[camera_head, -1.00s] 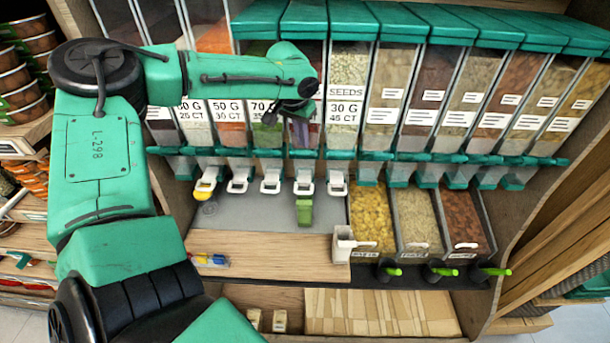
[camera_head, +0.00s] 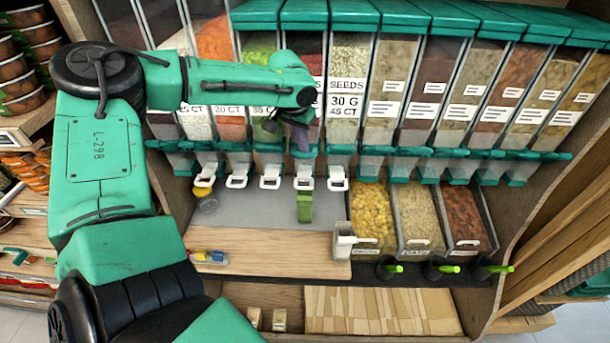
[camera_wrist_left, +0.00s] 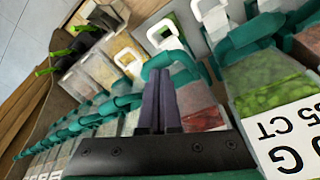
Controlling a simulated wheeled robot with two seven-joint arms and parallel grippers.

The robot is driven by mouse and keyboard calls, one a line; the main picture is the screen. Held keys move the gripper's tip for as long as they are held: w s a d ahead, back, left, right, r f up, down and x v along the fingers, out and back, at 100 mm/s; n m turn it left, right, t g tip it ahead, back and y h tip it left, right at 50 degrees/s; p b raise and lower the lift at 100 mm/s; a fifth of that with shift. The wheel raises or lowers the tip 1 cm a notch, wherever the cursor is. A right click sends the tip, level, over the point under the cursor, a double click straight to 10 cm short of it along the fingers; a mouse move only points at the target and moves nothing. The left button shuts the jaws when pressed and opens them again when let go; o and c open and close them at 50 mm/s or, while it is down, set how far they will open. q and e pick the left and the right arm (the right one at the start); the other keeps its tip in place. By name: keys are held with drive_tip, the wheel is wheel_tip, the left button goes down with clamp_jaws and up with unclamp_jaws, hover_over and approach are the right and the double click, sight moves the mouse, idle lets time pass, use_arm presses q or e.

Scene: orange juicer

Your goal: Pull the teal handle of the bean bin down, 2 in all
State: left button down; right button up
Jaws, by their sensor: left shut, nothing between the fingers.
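The bean bin, which I take to be the clear bin with dark red contents (camera_head: 307,50), is in the row behind my left gripper; the arm hides much of its front. Its dark red contents also show in the left wrist view (camera_wrist_left: 200,108). Its curved teal handle (camera_wrist_left: 172,62) lies just beyond the fingertips there, above a white spout loop (camera_wrist_left: 164,33). My left gripper (camera_head: 302,148) points down in front of this bin, fingers together and empty. Its dark fingers show in the left wrist view (camera_wrist_left: 158,88); contact with the handle cannot be told. My right gripper is out of view.
White spout loops (camera_head: 270,178) hang below neighbouring bins. A green container (camera_head: 305,208) stands under the bean bin's spout on the grey surface. A white scoop-like box (camera_head: 344,240) and open trays of yellow pieces (camera_head: 369,215) are to the right. The wooden counter (camera_head: 275,255) is mostly clear.

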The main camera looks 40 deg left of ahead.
sight(302, 154)
use_arm(q)
drive_tip(key=shift+s+d+f+b, duration=0.1)
drive_tip(key=shift+s+f+b, duration=0.1)
drive_tip(key=shift+f+b, duration=1.1)
drive_tip(key=shift+f+p, duration=0.35)
drive_tip(key=shift+p, duration=0.1)
drive_tip(key=r+p, duration=0.3)
drive_tip(key=w+r+p, duration=0.1)
drive_tip(key=shift+a+r, duration=0.15)
drive_tip(key=shift+a, duration=0.2)
drive_tip(key=shift+w+a+r, duration=0.1)
drive_tip(key=shift+r, duration=0.85)
drive_tip(key=shift+w, duration=0.1)
